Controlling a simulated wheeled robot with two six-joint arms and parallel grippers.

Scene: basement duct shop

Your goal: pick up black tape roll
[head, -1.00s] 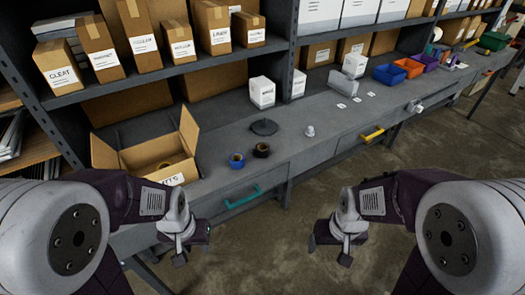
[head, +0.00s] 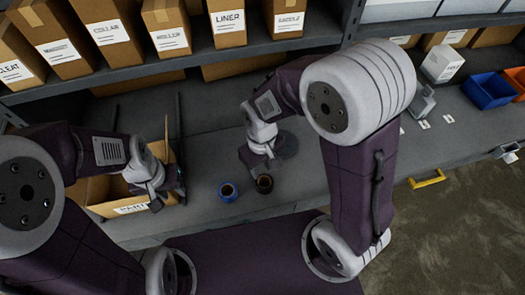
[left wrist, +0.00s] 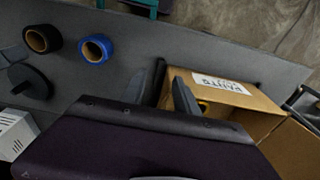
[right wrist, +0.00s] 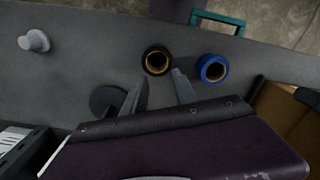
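The black tape roll (head: 264,184) lies flat on the grey bench, just right of a blue tape roll (head: 228,192). My right gripper (head: 258,167) is just behind the black roll. In the right wrist view the black roll (right wrist: 157,60) sits just beyond the two spread fingertips (right wrist: 160,78), and nothing is between them. The blue roll (right wrist: 212,68) is beside it. My left gripper (head: 168,195) is open and empty at the open cardboard box. Both rolls also show in the left wrist view, black (left wrist: 42,39) and blue (left wrist: 95,48).
The open cardboard box (left wrist: 262,104) holds a roll-like item. A dark disc-shaped object (head: 286,144) lies right behind my right gripper. Shelves with labelled boxes (head: 110,32) stand behind the bench.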

